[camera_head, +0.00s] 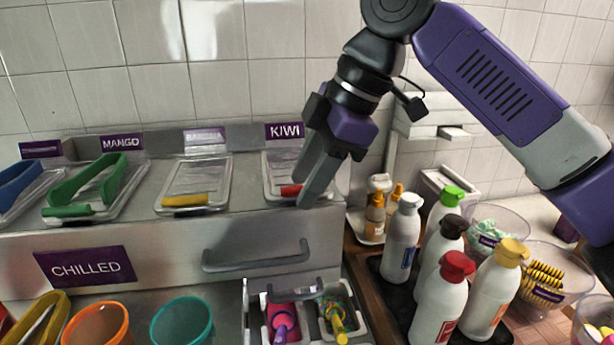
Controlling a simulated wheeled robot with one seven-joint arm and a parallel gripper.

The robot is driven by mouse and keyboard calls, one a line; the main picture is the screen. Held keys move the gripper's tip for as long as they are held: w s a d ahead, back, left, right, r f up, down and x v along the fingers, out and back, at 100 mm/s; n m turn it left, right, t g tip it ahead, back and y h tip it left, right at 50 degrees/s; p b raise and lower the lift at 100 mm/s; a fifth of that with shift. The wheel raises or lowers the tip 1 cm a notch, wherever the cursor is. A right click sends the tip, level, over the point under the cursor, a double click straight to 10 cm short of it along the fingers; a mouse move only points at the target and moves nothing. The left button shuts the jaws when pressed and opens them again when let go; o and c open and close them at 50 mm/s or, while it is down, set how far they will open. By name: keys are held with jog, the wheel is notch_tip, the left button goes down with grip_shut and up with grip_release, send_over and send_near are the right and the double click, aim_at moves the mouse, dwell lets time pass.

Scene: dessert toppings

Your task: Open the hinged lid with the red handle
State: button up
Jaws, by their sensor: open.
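The clear hinged lid (280,167) with the red handle lies flat and closed on the counter under the KIWI sign. Its red handle (289,190) shows at the front edge, partly hidden by my gripper. My gripper (303,190) is open and empty, pointing down and left with its fingertips close to the right end of the red handle. I cannot tell whether a finger touches the handle or lid. My fingers cover the right part of the lid.
A closed lid with a yellow handle (185,200) lies to the left, then green tongs (88,190) on another lid. Several sauce bottles, including one with a red cap (440,300), stand to the right. A drawer bar (257,257) juts out below.

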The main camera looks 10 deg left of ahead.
jog(key=shift+f, duration=0.1)
grip_shut()
dwell(1.4)
